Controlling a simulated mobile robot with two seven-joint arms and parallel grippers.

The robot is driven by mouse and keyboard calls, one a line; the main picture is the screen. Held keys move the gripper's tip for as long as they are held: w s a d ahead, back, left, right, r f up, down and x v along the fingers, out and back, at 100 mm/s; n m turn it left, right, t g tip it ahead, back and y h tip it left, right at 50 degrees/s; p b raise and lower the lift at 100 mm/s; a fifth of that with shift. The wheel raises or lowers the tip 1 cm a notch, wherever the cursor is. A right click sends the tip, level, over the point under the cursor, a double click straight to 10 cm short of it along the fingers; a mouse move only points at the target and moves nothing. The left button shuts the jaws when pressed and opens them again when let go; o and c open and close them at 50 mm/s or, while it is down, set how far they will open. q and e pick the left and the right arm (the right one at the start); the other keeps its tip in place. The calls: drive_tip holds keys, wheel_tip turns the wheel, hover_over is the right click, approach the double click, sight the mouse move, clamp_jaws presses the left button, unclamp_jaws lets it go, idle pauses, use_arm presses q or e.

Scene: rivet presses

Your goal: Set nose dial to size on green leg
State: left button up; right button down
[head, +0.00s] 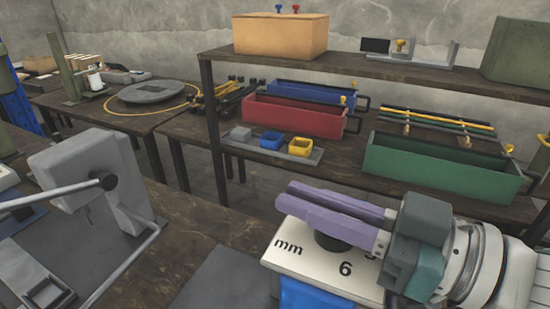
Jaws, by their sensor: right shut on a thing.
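My right gripper (335,217), with two purple fingers, comes in from the right. Its fingers are shut around a dark round knob (331,241), the nose dial, on top of a white plate (290,262). The plate is marked "mm" and "6"; another mark is partly hidden by the gripper. The dial's pointer and its setting cannot be made out. A blue part (312,294) shows below the plate at the frame's bottom edge. No part is clearly the green leg; a green post (64,66) stands on the far left table. My left gripper is not in view.
A grey lever press (95,180) stands at the left front. Behind, a shelf bench holds a red bin (290,116), a blue bin (310,92), a green bin (435,170), and small yellow and blue trays. An orange box (280,35) sits on the upper shelf (350,66).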

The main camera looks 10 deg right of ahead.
drive_tip(key=shift+f+n+g+y+b, duration=0.15)
drive_tip(key=shift+n+g+y+b, duration=0.45)
drive_tip(key=shift+n+g, duration=0.15)
drive_tip(key=n+g+y+b, duration=0.1)
drive_tip(key=g+b, duration=0.1)
drive_tip(key=s+n+g+y+b, duration=0.1)
drive_tip(key=n+g+b, duration=0.1)
drive_tip(key=g, duration=0.1)
drive_tip(key=n+g+y+b, duration=0.1)
drive_tip(key=n+g+b, duration=0.1)
drive_tip(key=g, duration=0.1)
drive_tip(key=shift+s+a+f+n+g, duration=0.1)
drive_tip(key=shift+s+a+n+g, duration=0.15)
drive_tip(key=shift+a, duration=0.1)
drive_tip(key=shift+s+n+g+b, duration=0.25)
drive_tip(key=shift+n+g+b, duration=0.45)
drive_tip(key=shift+g+b, duration=0.45)
drive_tip(key=shift+s+r+n+g+b, duration=0.1)
drive_tip(key=shift+r+n+g+b, duration=0.1)
drive_tip(key=shift+n+g+b, duration=0.3)
drive_tip(key=shift+r, duration=0.1)
drive_tip(key=c, duration=0.9)
unclamp_jaws()
